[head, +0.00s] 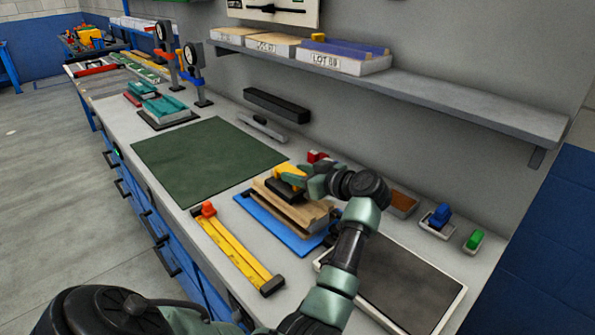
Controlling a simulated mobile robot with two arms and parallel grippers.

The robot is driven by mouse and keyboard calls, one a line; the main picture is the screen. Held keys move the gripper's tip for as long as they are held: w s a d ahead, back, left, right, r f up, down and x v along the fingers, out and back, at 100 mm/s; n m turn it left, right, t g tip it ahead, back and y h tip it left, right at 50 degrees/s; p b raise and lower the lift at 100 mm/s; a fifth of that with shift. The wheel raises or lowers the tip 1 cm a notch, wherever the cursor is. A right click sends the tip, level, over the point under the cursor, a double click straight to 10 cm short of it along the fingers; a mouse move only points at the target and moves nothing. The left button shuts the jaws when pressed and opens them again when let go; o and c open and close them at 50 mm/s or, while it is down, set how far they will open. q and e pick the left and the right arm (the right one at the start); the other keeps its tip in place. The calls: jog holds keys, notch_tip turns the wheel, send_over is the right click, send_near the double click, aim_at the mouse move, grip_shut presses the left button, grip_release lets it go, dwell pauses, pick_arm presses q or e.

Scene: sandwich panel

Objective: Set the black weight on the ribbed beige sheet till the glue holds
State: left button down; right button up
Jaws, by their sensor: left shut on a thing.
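The black weight (285,188) has a yellow top part and is at the gripper, over the far left part of the ribbed beige sheet (305,215). It looks level and very close to the sheet; I cannot tell whether it rests on it. The sheet is on a blue board (262,222) on the bench. My left gripper (301,175) reaches in from the right and is shut on the weight's yellow part. The fingers hide part of the weight, and my forearm hides the sheet's right end. My right gripper is not in view.
A yellow clamp-like bar (238,250) lies in front of the blue board. A dark-topped tray (410,285) is at the right, with blue (440,214) and green (474,238) items behind it. A green mat (205,155) lies clear at left. A shelf (420,88) overhangs the back.

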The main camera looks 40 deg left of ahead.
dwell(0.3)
pick_arm(q)
jog(key=c, duration=0.9)
grip_release()
jog(key=shift+f, duration=0.35)
jog(key=shift+c, duration=0.2)
jog(key=shift+o, duration=0.5)
jog(key=shift+r, duration=0.1)
jog(key=shift+s, duration=0.1)
